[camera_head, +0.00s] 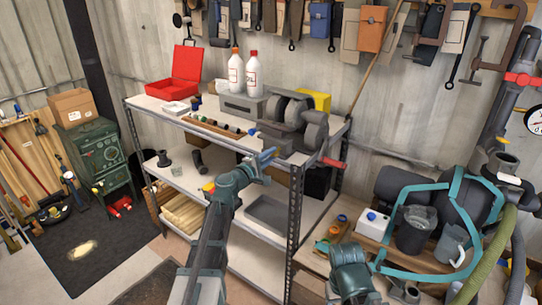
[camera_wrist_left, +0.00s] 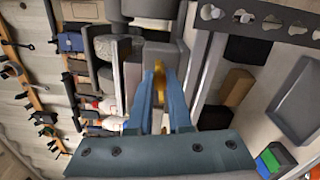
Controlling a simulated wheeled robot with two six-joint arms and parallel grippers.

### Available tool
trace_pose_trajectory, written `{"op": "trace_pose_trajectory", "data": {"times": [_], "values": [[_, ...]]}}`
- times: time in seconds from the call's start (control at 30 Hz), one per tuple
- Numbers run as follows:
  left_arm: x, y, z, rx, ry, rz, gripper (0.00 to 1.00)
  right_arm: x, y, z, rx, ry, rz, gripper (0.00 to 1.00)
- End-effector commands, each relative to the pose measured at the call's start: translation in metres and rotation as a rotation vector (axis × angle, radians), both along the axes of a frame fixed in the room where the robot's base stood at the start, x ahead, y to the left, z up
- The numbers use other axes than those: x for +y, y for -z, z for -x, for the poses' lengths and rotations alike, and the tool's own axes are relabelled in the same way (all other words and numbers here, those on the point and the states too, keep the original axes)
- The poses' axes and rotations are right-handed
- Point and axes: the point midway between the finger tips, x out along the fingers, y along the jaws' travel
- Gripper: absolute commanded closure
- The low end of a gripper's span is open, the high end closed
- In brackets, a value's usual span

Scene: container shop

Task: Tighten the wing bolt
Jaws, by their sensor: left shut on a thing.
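My left gripper (camera_head: 268,157) is at the front of a grey machine with round wheels (camera_head: 290,125) on the shelf unit's top. In the left wrist view its two blue fingers (camera_wrist_left: 162,75) reach to grey blocks of the machine, with a narrow gap between them. The fingers are shut on a small part at the machine's front, which I take as the wing bolt; the fingertips hide most of it. My right gripper is not in view.
The shelf unit (camera_head: 293,225) has an open front. Its top holds two white bottles (camera_head: 236,73), a red box (camera_head: 187,72) and a yellow box (camera_head: 318,100). A red handle (camera_head: 332,163) sticks out right of the machine. A teal tube frame (camera_head: 385,245) stands at the right.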

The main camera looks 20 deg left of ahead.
Motion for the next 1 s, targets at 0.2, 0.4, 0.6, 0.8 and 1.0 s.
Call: {"op": "trace_pose_trajectory", "data": {"times": [0.2,0.4,0.6,0.8,1.0], "values": [[-0.0001,0.0005,0.0006,-0.06,0.0,-0.167,1.0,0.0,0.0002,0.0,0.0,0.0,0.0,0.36],[-0.0002,0.0005,0.0007,-0.071,0.0,-0.2,1.0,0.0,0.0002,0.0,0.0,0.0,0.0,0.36],[-0.0001,0.0005,0.0008,-0.07,0.0,-0.198,0.81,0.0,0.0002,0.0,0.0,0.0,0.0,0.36],[-0.0001,0.0004,0.0006,-0.07,0.0,-0.196,0.62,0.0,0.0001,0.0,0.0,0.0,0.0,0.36],[0.0002,0.0002,0.0013,-0.07,0.0,-0.196,0.62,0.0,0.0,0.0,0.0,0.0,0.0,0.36]]}}
